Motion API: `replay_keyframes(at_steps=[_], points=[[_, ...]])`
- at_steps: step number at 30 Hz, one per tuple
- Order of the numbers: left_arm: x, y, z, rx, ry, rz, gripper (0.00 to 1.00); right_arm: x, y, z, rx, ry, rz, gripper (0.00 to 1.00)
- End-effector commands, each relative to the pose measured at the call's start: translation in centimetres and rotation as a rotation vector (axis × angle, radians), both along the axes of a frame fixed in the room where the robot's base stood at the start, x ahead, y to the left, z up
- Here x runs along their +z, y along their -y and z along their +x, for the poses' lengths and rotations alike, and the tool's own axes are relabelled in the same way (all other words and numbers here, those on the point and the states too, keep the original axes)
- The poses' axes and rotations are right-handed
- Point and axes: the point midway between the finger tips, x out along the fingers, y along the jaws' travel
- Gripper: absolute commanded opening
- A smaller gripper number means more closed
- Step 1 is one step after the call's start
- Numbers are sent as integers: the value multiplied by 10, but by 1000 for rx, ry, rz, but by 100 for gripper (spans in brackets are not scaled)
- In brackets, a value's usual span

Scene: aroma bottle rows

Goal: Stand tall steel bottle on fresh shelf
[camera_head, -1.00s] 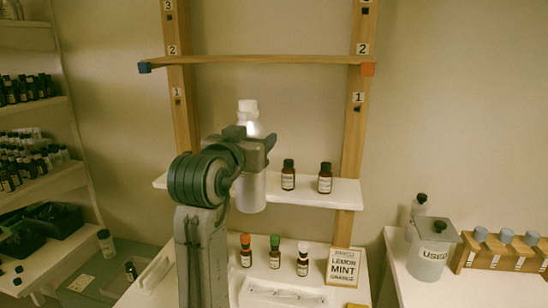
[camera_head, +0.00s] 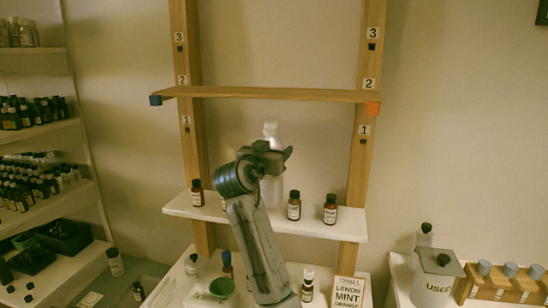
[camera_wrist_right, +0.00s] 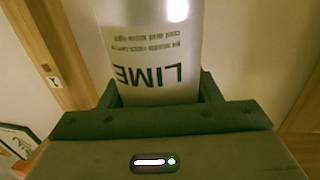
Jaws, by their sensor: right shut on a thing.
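The tall steel bottle (camera_head: 271,190) has a pale cap and is upright in my right gripper (camera_head: 272,152). In the right wrist view, the gripper (camera_wrist_right: 158,95) is shut around the bottle (camera_wrist_right: 150,45), whose label reads LIME upside down. In the head view, the bottle is over the lower white shelf (camera_head: 335,229), between small brown bottles. My arm hides its lower part, so I cannot tell whether its base touches the shelf. A bare wooden shelf (camera_head: 270,94), with a blue left end and an orange right end, is above. My left gripper is out of view.
Brown bottles (camera_head: 294,206) and (camera_head: 330,209) stand right of the steel bottle, and another (camera_head: 196,193) stands left. Below are a green funnel (camera_head: 221,288) and a LEMON MINT sign (camera_head: 347,292). A USED bin (camera_head: 435,280) is at right.

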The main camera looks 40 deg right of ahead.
Motion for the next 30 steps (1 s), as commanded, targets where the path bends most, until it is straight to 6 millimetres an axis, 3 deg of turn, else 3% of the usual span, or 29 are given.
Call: replay_keyframes(at_steps=[5, 13, 24, 25, 28, 30], points=[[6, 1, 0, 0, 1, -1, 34, -3, 5, 5, 0, 1, -1, 13], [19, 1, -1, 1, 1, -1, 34, -32, 5, 5, 1, 1, 0, 13], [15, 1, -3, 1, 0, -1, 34, -37, 4, 4, 1, 4, -1, 13], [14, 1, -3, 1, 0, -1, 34, -39, 4, 5, 1, 2, 1, 59], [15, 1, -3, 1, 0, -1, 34, -38, 4, 5, 1, 1, 1, 79], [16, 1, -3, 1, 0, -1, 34, -38, 4, 5, 1, 1, 1, 79]])
